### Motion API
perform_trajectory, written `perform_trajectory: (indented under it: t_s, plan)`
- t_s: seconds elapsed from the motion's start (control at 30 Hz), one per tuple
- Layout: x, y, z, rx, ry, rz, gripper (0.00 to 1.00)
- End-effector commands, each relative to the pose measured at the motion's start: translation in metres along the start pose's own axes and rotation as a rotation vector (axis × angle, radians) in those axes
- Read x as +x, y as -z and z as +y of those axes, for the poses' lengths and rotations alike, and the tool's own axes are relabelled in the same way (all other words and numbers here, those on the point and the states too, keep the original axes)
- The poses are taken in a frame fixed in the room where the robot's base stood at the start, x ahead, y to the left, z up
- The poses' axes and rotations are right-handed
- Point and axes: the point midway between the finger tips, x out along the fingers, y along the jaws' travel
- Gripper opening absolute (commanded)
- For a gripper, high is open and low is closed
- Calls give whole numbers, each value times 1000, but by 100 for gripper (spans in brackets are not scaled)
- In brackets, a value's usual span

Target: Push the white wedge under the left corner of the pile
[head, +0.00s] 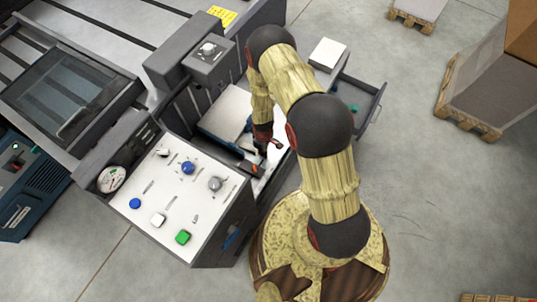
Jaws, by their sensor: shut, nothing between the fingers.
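A pile (226,118) of white sheets lies in the grey machine's bay, left of my arm. My gripper (263,151) is shut and empty, pointing down at the pile's near right side. I cannot tell whether it touches anything. I cannot make out the white wedge; it is too small to tell or hidden by my arm and gripper. A pale surface (269,170) shows just below my gripper, and I cannot tell what it is. The pile's right part is hidden behind my arm.
A sloped control panel (205,205) with knobs and buttons stands close to the lower left of my gripper. An open drawer (372,103) and a white block (327,53) are to the right. A loaded pallet (466,122) stands farther right, with clear floor between.

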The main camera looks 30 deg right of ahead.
Motion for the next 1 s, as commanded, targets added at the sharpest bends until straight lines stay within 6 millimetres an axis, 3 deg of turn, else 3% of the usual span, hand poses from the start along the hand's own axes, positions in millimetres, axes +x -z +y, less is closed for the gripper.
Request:
perform_trajectory:
  t_s: [0.47,0.8,1.0]
  plan:
    - [0,9,0,0,-1,1,0]
    - [2,70,0,-2,-1,1,0]
    - [-1,76,0,1,0,0,0]
